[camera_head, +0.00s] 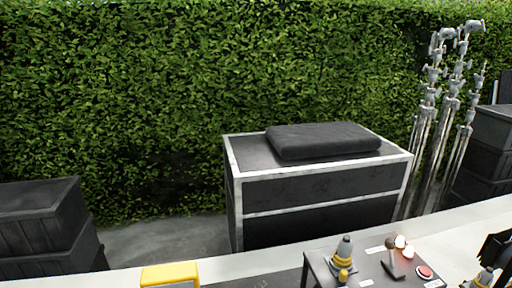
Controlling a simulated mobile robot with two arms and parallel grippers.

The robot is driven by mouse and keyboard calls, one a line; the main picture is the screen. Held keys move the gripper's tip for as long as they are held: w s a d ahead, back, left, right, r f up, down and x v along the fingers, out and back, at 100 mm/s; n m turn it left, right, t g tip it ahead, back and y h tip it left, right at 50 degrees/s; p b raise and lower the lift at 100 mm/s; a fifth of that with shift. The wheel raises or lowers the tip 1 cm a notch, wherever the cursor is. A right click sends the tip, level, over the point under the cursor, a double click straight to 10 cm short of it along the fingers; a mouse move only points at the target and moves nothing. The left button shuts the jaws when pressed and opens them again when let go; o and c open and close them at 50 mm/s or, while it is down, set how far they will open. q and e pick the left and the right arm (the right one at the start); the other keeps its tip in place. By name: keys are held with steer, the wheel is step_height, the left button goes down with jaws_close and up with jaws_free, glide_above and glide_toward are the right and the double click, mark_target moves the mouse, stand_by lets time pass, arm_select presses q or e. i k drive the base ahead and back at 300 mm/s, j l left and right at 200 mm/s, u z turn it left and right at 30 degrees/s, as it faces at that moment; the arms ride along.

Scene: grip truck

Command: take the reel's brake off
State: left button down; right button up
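No reel that I can make out is in view. A dark panel (375,279) at the bottom right, cut off by the picture's lower edge, carries several controls. On it are a grey cone-shaped fitting with yellow parts (344,252), a dark lever (393,264), a lit lamp (401,242) and a red button (425,272). Small white labels lie beside them. I cannot tell whether any of these is the reel's brake. Neither of my grippers can be made out in this view.
A pale ledge (240,265) runs across the front, with a yellow block (170,274) on it. Beyond stand a black case (320,190) with a dark cushion (322,140), dark crates (45,230), metal stands (440,130) and a hedge (200,90). A black object (497,247) is at the right edge.

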mark_target(389, 242)
steer(key=k, duration=1.4)
